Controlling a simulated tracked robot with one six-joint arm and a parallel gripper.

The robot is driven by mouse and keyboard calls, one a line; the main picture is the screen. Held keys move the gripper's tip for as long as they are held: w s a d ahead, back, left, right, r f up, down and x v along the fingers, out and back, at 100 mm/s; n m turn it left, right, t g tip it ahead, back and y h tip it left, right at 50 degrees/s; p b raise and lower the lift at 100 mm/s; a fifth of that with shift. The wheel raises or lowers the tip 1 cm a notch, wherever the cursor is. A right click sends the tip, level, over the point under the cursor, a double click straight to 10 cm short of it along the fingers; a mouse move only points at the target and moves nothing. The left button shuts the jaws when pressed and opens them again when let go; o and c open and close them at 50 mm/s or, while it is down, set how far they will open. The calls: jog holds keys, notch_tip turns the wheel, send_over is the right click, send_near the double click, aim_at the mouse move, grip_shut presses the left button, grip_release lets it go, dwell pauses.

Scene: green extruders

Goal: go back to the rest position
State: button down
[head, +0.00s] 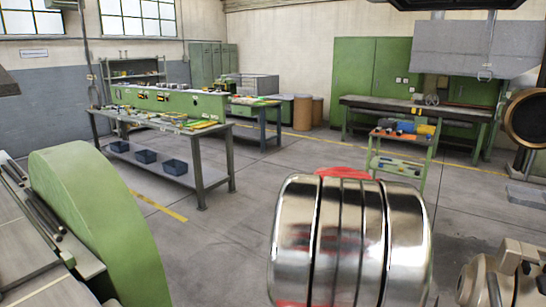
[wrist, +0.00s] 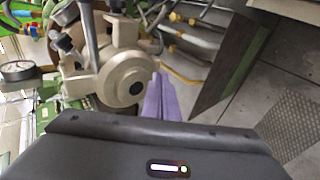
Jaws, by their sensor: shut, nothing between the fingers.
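My gripper (wrist: 160,80) shows in the wrist view as two purple fingers beyond its dark grey housing. The fingers are together with nothing between them. They appear just right of a beige round machine part (wrist: 112,72) with a dark centre; I cannot tell the gap between them. In the head view the gripper itself does not show. A shiny metal cylinder with red patches, likely part of my arm, fills the lower middle there.
A beige machine part (head: 512,278) stands at the lower right in the head view. A rounded green machine cover (head: 100,220) is at the left. A workbench (head: 205,158) and a small green trolley (head: 398,168) stand farther back. Open grey floor (head: 235,225) lies between. A gauge (wrist: 19,70) shows in the wrist view.

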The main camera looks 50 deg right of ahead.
jog(key=w+a+f+n+t+h, duration=0.15)
jog(key=w+a+n+t, duration=0.35)
jog(key=w+a, duration=0.55)
jog(key=w+a+f+n+t+y, duration=0.1)
jog(key=w+a+f+n+t, duration=0.3)
jog(key=w+a, duration=0.7)
jog(key=w+a+r+n+t+y, duration=0.1)
jog(key=w+a+r+n+t, duration=0.1)
jog(key=a, duration=0.6)
jog(key=w+a+r+n+t, duration=0.1)
jog(key=a+r+n+t, duration=0.1)
jog(key=a, duration=0.6)
jog(key=w+a+r+n+t+y, duration=0.1)
jog(key=w+a+r+n+t, duration=0.1)
jog(key=a, duration=0.6)
jog(key=shift+w+a+n+t+y, duration=0.15)
jog(key=shift+w+n+t+y, duration=0.2)
jog(key=shift+n, duration=0.15)
jog(key=c, duration=2.5)
grip_release()
jog(key=o, duration=0.7)
jog(key=shift+o, duration=0.2)
jog(key=shift+s, duration=0.1)
